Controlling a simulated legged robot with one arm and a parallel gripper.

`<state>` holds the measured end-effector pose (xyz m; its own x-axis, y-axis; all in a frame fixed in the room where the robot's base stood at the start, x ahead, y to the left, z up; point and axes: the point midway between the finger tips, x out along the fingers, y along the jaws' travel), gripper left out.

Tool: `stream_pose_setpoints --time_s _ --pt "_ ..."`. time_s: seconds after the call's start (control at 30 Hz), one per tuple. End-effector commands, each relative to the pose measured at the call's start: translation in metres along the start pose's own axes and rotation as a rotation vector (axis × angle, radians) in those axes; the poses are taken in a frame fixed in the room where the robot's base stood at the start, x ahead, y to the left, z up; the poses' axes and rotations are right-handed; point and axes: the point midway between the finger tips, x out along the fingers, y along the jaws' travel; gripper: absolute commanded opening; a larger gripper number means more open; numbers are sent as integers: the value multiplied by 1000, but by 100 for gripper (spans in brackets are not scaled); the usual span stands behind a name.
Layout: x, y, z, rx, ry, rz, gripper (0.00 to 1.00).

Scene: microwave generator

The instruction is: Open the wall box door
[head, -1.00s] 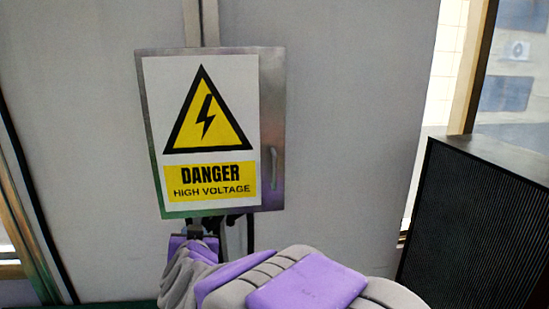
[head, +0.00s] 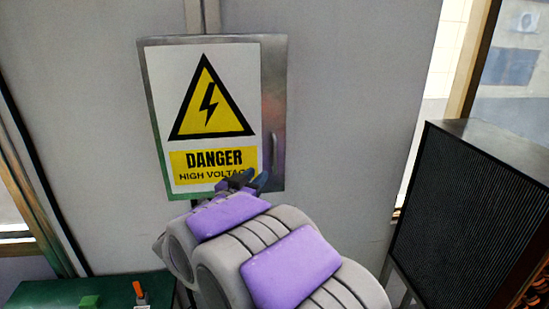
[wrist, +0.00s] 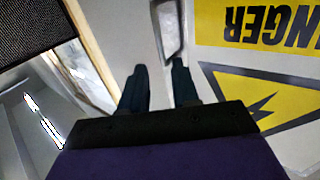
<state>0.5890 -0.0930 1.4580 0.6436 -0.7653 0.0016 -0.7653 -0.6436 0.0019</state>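The wall box door (head: 275,90) is a metal panel with a yellow and white danger sign, and it looks shut. Its slim vertical handle (head: 272,152) is near the right edge. In the wrist view, which is upside down, the handle (wrist: 168,30) shows just beyond the fingertips. My gripper (head: 243,181) is in front of the door's lower right part, to the left of and below the handle in the head view. In the wrist view my gripper (wrist: 158,70) has its two dark fingers apart with nothing between them. I cannot tell whether a finger touches the door.
A dark ribbed cabinet (head: 460,210) stands at the right. A green surface (head: 60,293) with a green block (head: 90,301) and an orange lever (head: 139,292) lies at the lower left. The grey wall (head: 350,90) around the box is clear.

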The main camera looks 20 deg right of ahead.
Motion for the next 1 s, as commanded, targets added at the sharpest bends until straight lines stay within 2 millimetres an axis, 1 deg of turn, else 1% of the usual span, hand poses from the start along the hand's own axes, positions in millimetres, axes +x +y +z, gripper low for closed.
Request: stream_pose_setpoints --time_s 0.03,0.3,0.53,0.63,0.73,0.83,1.0 --pt "10 2 1 -1 -1 5 30" --pt "61 2 1 0 -2 2 30" --pt "100 1 2 0 -2 1 30" --pt "112 1 1 0 -2 1 30" --pt "119 1 0 0 0 0 30" --pt "124 1 -1 1 0 0 30" --pt "125 0 0 1 0 -1 30"
